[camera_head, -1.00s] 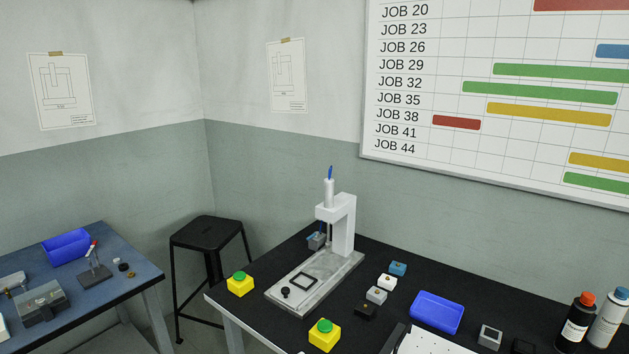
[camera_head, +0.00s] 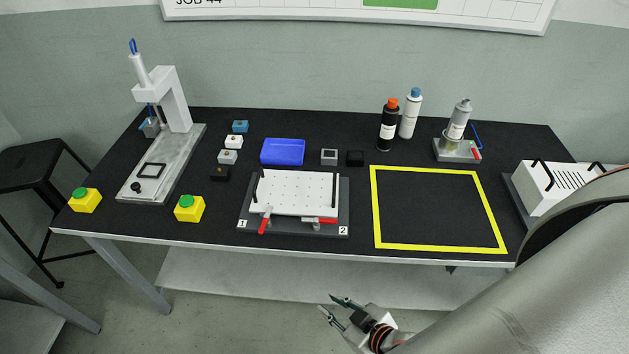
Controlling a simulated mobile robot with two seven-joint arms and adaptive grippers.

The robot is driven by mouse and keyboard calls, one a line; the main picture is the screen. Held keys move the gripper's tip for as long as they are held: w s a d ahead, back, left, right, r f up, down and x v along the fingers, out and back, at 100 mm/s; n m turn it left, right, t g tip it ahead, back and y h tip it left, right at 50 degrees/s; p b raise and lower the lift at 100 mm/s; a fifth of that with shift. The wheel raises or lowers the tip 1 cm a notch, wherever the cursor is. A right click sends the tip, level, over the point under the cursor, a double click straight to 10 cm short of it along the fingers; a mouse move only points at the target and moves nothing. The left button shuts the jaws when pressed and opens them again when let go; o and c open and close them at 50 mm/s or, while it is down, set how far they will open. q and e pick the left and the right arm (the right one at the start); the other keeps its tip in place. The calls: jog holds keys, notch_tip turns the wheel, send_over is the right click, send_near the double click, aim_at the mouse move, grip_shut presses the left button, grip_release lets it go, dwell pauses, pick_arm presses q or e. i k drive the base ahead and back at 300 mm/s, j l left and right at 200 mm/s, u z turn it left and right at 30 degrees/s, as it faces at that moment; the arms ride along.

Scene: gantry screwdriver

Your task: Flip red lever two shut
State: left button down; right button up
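A dark fixture base (camera_head: 343,190) holds a white plate (camera_head: 295,190) with small holes, on the black table. The numbers 1 and 2 mark its front corners. Red lever two (camera_head: 320,220) is at the front right, near the 2, lying sideways along the front edge. Red lever one (camera_head: 264,225) is at the front left, near the 1, with its handle pointing forward over the base edge. My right gripper (camera_head: 327,302) is in front of and below the table edge, its two fingers apart and nothing between them, touching neither lever. My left gripper is out of view.
A white press (camera_head: 173,98) and two yellow-green buttons (camera_head: 189,208) (camera_head: 85,200) stand left. A blue tray (camera_head: 283,152), small blocks and bottles (camera_head: 389,125) are behind the fixture. A yellow-outlined area (camera_head: 435,248) on the right is empty. My arm covers the lower right.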

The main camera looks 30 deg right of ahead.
aim_at(316, 221)
jog(key=j+z, duration=0.15)
jog(key=z, duration=0.8)
